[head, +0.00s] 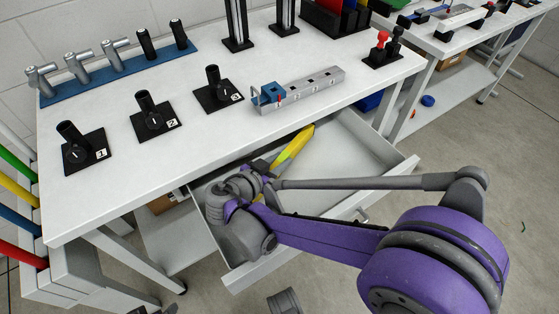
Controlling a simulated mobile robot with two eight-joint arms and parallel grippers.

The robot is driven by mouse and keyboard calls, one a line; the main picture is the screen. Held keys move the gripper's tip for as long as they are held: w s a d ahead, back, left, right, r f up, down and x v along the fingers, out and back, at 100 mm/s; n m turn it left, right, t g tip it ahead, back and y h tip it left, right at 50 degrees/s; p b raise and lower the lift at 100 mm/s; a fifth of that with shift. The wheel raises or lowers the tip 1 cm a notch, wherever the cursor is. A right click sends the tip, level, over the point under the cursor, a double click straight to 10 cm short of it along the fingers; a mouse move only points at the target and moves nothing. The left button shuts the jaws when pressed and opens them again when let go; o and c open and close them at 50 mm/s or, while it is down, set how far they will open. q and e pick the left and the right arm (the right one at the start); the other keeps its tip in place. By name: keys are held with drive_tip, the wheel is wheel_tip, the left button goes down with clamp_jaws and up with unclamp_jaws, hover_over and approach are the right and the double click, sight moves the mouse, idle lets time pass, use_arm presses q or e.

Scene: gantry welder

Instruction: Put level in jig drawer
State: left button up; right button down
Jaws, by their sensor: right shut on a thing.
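The level (292,148) is a yellow-green bar. It lies tilted over the open white jig drawer (390,165), with its far end near the drawer's back edge under the tabletop. My right gripper (262,172) is shut on the level's near part, above the left side of the drawer. My wrist hides much of the level's near end and the fingertips. I cannot tell whether the level touches the drawer floor.
The white table (190,175) overhangs the drawer's back. On it stand numbered black holders (155,118), a blue rack of torches (115,70) and a grey bar with a blue clamp (300,90). The drawer's right part is bare.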

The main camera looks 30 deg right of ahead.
drive_tip(key=shift+f, duration=0.1)
drive_tip(key=c, duration=0.7)
unclamp_jaws()
drive_tip(key=shift+s+a+r, duration=0.1)
drive_tip(key=shift+a+r, duration=0.05)
drive_tip(key=shift+r, duration=0.1)
drive_tip(key=p+v, duration=0.2)
drive_tip(key=v, duration=0.5)
